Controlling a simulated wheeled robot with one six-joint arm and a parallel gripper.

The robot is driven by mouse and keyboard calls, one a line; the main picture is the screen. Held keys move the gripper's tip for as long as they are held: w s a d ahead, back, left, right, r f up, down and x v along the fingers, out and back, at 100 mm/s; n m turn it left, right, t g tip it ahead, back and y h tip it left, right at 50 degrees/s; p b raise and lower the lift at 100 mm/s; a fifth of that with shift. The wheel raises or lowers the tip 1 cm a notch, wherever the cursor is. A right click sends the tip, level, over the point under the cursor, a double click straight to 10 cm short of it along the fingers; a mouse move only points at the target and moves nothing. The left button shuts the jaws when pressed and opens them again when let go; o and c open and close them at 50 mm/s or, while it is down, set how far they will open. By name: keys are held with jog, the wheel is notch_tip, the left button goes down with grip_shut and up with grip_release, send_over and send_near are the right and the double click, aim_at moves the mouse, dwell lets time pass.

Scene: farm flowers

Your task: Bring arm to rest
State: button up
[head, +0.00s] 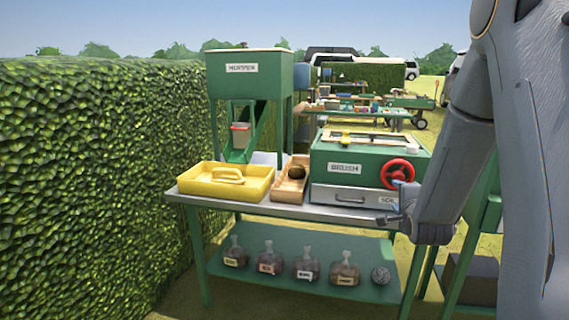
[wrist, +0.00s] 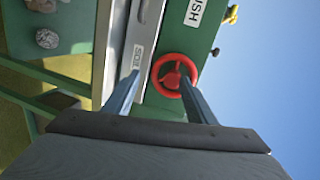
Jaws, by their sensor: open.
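My gripper (head: 394,205) is in front of the right end of the green brush machine (head: 335,152) in the head view. In the wrist view my gripper (wrist: 158,98) has its two fingers spread apart with nothing between them. The red handwheel (wrist: 175,75) appears just beyond the fingers, close to the right one; I cannot tell whether they touch. The red handwheel also shows in the head view (head: 398,168), to the right of the BRUSH label. My arm (head: 455,165) is bent and hangs down on the right of the head view.
A yellow tray (head: 228,190) and a wooden box (head: 290,185) stand on the grey-topped table (head: 265,209). The green hopper (head: 250,85) rises behind them. A hedge (head: 90,180) borders the left. Another green stand (head: 482,215) is behind my arm.

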jog(key=s+a+n+g+y+p, duration=0.1)
jog(key=s+a+n+g, duration=0.4)
jog(key=s, duration=0.7)
jog(key=s+a+n+g+y+p, duration=0.1)
jog(key=s+a+n+g, duration=0.4)
jog(key=s, duration=0.7)
jog(key=s+a+n+g+y+p, duration=0.1)
jog(key=s+a+n+g+p, duration=0.2)
jog(key=s+a+n, duration=0.6)
jog(key=s+g, duration=0.2)
jog(key=s, duration=0.1)
jog(key=shift+s+f, duration=0.2)
jog(key=shift+f, duration=0.05)
jog(key=shift+c, duration=0.4)
